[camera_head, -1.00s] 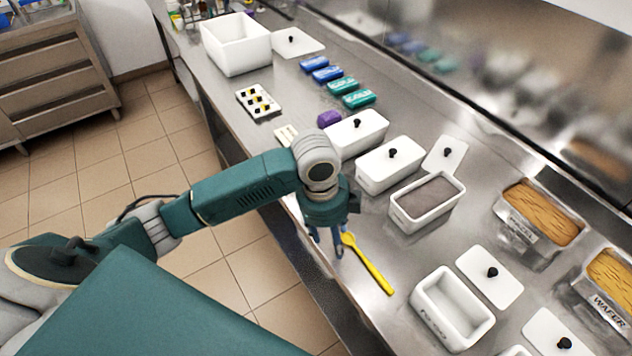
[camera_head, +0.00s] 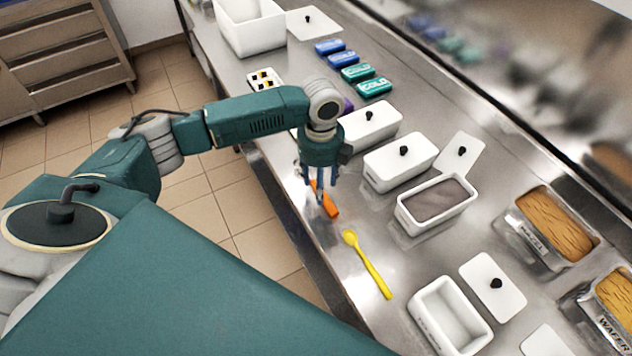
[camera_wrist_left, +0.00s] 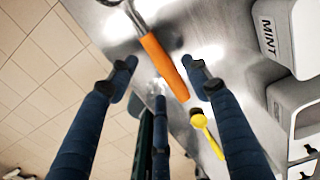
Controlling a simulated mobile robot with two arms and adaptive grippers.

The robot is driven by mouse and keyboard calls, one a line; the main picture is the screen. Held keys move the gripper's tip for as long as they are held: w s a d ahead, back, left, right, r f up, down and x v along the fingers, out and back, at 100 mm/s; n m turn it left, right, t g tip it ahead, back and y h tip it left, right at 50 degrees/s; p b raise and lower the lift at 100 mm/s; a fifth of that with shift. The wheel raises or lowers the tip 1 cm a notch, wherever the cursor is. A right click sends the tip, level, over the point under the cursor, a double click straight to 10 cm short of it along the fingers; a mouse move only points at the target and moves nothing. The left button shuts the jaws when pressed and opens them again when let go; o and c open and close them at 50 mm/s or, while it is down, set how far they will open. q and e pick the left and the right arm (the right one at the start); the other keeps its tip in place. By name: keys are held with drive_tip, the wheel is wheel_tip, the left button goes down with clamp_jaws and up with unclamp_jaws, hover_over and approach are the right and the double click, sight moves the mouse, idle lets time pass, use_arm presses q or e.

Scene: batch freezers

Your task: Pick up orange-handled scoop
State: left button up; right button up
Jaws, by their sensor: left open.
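The orange-handled scoop (camera_head: 331,208) lies on the steel counter near its front edge. In the head view only part of its orange handle shows; the rest is hidden behind my left gripper (camera_head: 320,190). In the left wrist view the orange handle (camera_wrist_left: 164,66) runs diagonally across the space between the spread fingers of my left gripper (camera_wrist_left: 160,72), and its metal end shows at the top edge. The gripper points down over the handle, open and empty. I cannot tell the exact height gap. My right gripper is in neither view.
A yellow spoon (camera_head: 368,264) lies close by on the counter. White lidded tubs (camera_head: 399,162) and an open tub with grey-brown contents (camera_head: 436,205) stand to the right. An empty white tub (camera_head: 449,316) stands at the front right. The counter's front edge is close to the gripper.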

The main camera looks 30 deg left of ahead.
use_arm(q)
wheel_tip(320, 180, down, 2)
drive_tip(key=shift+f+p, duration=0.2)
drive_tip(key=shift+p, duration=0.15)
drive_tip(key=shift+f, duration=0.45)
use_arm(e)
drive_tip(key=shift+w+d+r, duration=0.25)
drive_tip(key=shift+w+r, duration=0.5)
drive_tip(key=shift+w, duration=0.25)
use_arm(q)
drive_tip(key=c, duration=1.2)
clamp_jaws()
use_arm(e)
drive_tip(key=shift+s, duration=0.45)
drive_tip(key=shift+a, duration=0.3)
